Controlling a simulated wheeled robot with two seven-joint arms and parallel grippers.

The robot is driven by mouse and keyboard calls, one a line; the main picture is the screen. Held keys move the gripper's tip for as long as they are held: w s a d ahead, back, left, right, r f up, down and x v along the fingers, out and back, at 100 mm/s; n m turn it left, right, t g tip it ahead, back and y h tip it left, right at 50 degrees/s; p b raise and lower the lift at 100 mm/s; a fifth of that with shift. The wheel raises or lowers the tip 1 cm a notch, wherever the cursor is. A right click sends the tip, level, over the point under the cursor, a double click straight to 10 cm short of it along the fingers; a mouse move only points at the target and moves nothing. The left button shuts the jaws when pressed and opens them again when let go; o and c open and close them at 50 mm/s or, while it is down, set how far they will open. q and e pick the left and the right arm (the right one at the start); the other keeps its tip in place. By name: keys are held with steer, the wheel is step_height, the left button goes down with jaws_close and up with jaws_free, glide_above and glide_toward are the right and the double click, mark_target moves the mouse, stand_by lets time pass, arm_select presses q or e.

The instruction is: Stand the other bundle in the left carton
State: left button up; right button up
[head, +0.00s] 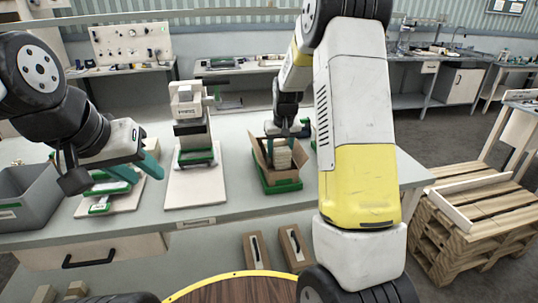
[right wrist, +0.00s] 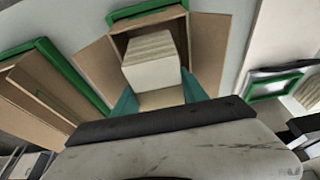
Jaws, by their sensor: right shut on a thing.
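A brown open carton (head: 266,171) with spread flaps stands in a green tray (head: 284,187) on the bench. The carton also shows in the right wrist view (right wrist: 119,42). A cream layered bundle (head: 282,158) is at its opening, between the flaps; it also shows in the right wrist view (right wrist: 152,70). I cannot tell whether it touches the bottom. My right gripper (right wrist: 160,96) is shut on this bundle. A second carton (right wrist: 42,82) with green edging shows at left in the right wrist view. My left gripper (head: 143,170) is open and empty above the bench's left part.
A white board (head: 196,184) carries a device with a green-edged platform (head: 197,157). A grey bin (head: 28,198) stands at far left beside green-and-white items (head: 104,190). My right arm hides the bench right of the carton. Wooden pallets (head: 465,225) stand at right.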

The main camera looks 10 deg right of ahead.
steer(key=shift+f, duration=2.15)
steer(key=shift+f, duration=0.65)
steer(key=o, duration=1.2)
steer(key=shift+r, duration=0.1)
